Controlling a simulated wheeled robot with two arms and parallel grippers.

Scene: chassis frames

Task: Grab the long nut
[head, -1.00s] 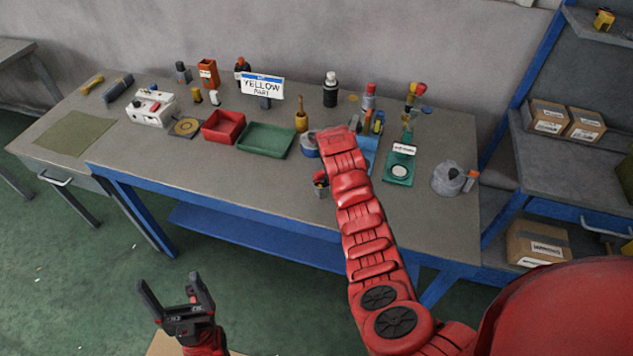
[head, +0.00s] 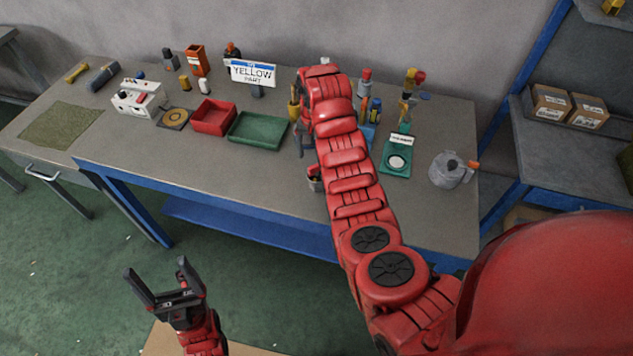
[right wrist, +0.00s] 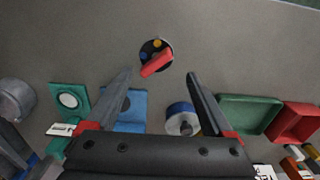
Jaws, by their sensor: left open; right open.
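I cannot pick out a long nut for certain in either view. My right gripper (right wrist: 159,74) is open and empty over the table. In the right wrist view, a small dark round holder (right wrist: 146,50) with red, yellow and blue pieces lies just beyond and between its fingertips. The holder is partly hidden by my right arm in the head view (head: 313,181). A blue round item with a silver top (right wrist: 180,122) shows between the fingers, nearer the palm. My left gripper (head: 155,265) is open and empty, low in front of the table.
A red tray (head: 214,130) and a green tray (head: 258,143) stand left of my right arm. A green scale (head: 396,176) and a grey pot (head: 445,182) stand right of it.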

